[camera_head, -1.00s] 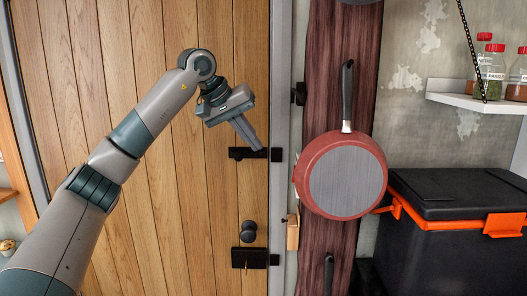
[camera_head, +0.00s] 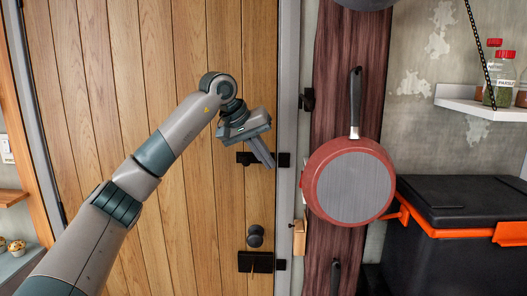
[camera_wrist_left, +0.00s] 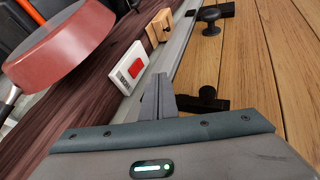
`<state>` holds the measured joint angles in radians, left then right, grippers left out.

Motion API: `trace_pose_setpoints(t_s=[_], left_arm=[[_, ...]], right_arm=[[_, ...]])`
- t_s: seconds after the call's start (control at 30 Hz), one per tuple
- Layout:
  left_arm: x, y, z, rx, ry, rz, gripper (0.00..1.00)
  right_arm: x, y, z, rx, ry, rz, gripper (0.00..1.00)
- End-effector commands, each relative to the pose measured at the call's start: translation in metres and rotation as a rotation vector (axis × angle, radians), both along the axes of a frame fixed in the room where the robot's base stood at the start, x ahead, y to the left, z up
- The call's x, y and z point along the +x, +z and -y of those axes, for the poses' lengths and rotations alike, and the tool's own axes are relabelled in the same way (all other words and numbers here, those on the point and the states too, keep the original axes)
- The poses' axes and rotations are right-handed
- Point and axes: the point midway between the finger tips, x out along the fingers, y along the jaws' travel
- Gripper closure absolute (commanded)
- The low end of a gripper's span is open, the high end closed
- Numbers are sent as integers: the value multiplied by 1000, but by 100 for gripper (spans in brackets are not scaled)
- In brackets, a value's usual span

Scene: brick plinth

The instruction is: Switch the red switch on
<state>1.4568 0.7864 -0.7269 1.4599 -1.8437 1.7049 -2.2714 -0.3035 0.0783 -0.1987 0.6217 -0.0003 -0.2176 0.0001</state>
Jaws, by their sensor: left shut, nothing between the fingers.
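The red switch (camera_wrist_left: 136,67) is a small red rocker on a white plate (camera_wrist_left: 120,77), seen in the left wrist view between the dark wooden plank and the grey door frame. My left gripper (camera_head: 271,165) is shut and empty in front of the door's right edge, by the upper black latch. In the left wrist view its fingertips (camera_wrist_left: 159,77) appear just right of the switch plate, seemingly apart from it. My right gripper is not in view.
A red pan (camera_head: 325,163) hangs on the dark plank (camera_head: 345,35), right of the gripper. A wooden block (camera_head: 299,238) is mounted below the pan's left edge. The wooden door (camera_head: 170,230) has a black knob (camera_head: 256,236). A black box (camera_head: 455,260) stands at right.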

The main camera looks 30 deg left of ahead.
Motion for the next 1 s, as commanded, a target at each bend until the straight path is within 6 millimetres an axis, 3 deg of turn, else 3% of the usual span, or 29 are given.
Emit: trace_pose_setpoints(t_s=[0.33,0.6,1.0], left_arm=[[32,-49,17,-1,-2,-4,100],[45,-52,46,-2,-2,-1,100],[48,-55,52,0,0,0,100]], right_arm=[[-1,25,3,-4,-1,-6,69],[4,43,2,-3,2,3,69],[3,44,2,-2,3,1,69]])
